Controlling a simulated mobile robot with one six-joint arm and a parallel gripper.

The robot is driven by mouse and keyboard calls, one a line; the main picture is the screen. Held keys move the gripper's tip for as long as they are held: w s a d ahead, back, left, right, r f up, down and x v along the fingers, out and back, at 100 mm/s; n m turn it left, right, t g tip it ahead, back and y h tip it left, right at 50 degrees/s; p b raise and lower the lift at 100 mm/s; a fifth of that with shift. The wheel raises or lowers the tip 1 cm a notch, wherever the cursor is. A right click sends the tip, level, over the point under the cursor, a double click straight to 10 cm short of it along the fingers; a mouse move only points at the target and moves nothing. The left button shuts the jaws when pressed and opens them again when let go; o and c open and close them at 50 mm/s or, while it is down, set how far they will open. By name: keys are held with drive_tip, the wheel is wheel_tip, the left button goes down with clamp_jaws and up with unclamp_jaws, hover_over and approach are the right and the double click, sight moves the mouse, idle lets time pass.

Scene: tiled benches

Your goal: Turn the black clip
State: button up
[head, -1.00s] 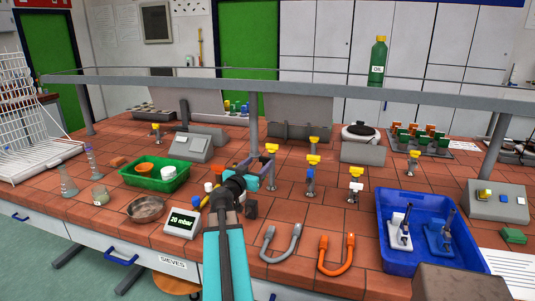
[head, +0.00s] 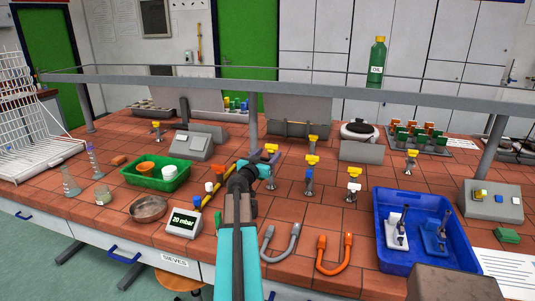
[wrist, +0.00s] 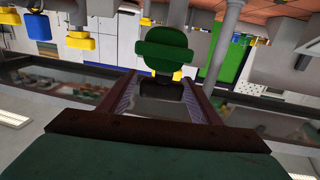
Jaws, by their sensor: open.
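My gripper (head: 264,163) reaches over the middle of the tiled bench, close to a yellow-topped tap (head: 271,149). In the wrist view the fingers of my gripper (wrist: 166,92) are spread apart. A small dark piece (wrist: 168,88) shows between or just beyond the fingertips, with a rounded green piece (wrist: 162,50) beside it. I cannot tell whether this dark piece is the black clip or whether the fingers touch it. In the head view my arm covers this spot, and no black clip can be made out.
A display reading 20 mbar (head: 182,222) and a metal bowl (head: 149,209) stand left of my arm, with a green basket (head: 155,184) behind. A shelf rail (head: 330,90) crosses above.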

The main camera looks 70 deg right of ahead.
drive_tip(key=shift+d, duration=0.4)
drive_tip(key=shift+c, duration=0.5)
drive_tip(key=c, duration=0.9)
drive_tip(key=shift+c, duration=0.2)
drive_tip(key=shift+f+b, duration=0.2)
drive_tip(key=shift+b, duration=0.7)
drive_tip(key=t+b, duration=0.1)
drive_tip(key=b, duration=0.1)
drive_tip(key=shift+n+t+b, duration=0.3)
drive_tip(key=shift+n, duration=0.1)
drive_tip(key=shift+w+r+n+t+b, duration=0.2)
drive_tip(key=shift+n+t+b, duration=0.2)
drive_tip(key=shift+b, duration=0.35)
